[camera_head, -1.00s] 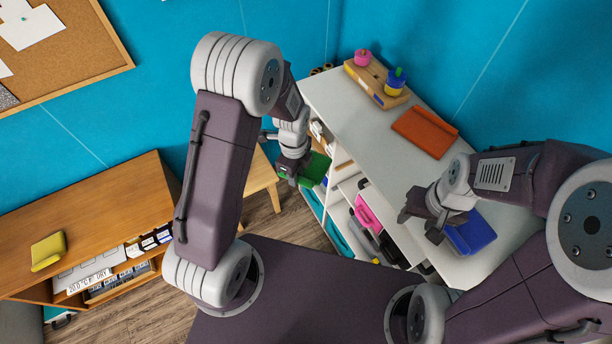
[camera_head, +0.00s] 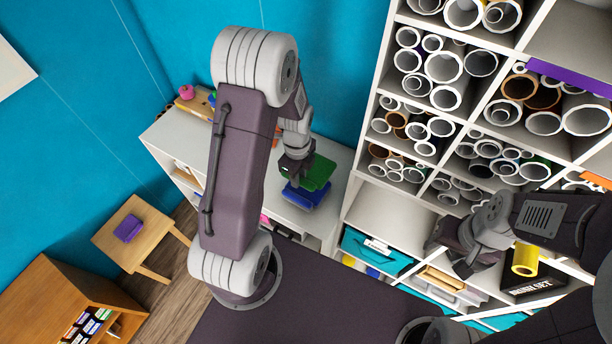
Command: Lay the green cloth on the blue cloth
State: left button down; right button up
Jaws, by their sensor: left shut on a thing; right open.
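My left gripper (camera_head: 296,173) is shut on the green cloth (camera_head: 319,172), a flat folded piece. It holds the green cloth over the blue cloth (camera_head: 304,196), which lies on the white counter (camera_head: 334,158) near its right end. The green cloth hides part of the blue cloth, and I cannot tell whether the two touch. My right gripper (camera_head: 458,262) is open and empty, off to the right in front of the shelves.
A tall white shelf (camera_head: 373,92) full of vinyl rolls stands just right of the counter. A yellow roll (camera_head: 525,259) is near my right gripper. A wooden stool (camera_head: 150,228) with a purple cloth (camera_head: 128,228) and a wooden cabinet (camera_head: 40,290) are at the left.

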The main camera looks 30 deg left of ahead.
aim_at(297, 197)
pick_arm(q)
jog(key=shift+s+a+f, duration=0.1)
jog(key=shift+a+f, duration=0.05)
jog(key=shift+a, duration=0.65)
jog(key=shift+d+f+b, duration=0.45)
jog(key=shift+f+b, duration=0.15)
notch_tip(297, 197, down, 8)
jog(key=b, duration=0.5)
jog(key=shift+a+r+b, duration=0.1)
jog(key=shift+r+b, duration=0.1)
jog(key=shift+b, duration=0.2)
jog(key=shift+f, duration=0.1)
pick_arm(e)
notch_tip(297, 197, down, 7)
jog(key=a, duration=0.1)
jog(key=shift+r, duration=0.15)
pick_arm(q)
jog(key=shift+a, duration=0.1)
pick_arm(e)
jog(key=shift+s+a, duration=0.1)
pick_arm(q)
jog(key=shift+f+b, duration=0.35)
jog(key=shift+f, duration=0.1)
pick_arm(e)
jog(key=shift+f, duration=0.35)
pick_arm(q)
jog(key=c, duration=1.1)
grip_release()
